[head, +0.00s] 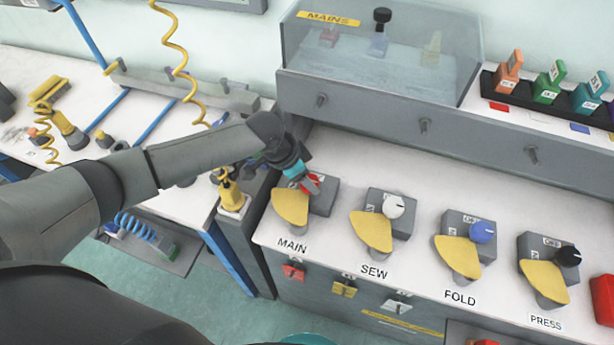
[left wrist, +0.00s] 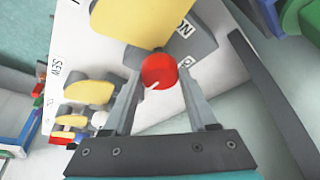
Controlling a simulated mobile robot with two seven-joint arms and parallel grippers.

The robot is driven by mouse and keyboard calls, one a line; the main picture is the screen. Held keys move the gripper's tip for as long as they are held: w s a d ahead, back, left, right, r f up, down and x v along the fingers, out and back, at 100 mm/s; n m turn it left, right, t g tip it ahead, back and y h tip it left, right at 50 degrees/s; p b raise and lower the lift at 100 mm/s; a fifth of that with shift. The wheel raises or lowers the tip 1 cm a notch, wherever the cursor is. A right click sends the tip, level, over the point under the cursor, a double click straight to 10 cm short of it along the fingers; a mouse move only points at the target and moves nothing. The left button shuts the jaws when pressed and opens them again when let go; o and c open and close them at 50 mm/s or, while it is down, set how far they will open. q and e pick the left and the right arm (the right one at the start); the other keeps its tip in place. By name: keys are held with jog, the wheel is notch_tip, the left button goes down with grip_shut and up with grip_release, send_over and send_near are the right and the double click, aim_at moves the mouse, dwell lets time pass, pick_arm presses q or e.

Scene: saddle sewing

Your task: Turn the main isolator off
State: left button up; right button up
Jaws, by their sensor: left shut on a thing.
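The main isolator (head: 325,197) is a grey box at the left end of a row, above the label MAIN, with a yellow plate on its front. Its red knob (left wrist: 159,71) shows between my gripper's fingers in the left wrist view. My left gripper (head: 306,180) reaches it from the upper left and is shut on the red knob. A white pointer line shows on the knob in the left wrist view. The exact switch position is hard to read. My right gripper is not in view.
The SEW (head: 394,206), FOLD (head: 482,232) and PRESS (head: 568,255) isolators stand in a row to the right. A clear MAINS cover (head: 345,50) stands behind. Coloured padlock-like blocks (head: 549,82) sit at the back right. A yellow coiled hose (head: 178,60) hangs at the left.

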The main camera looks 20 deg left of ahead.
pick_arm(q)
grip_shut()
dwell(0.6)
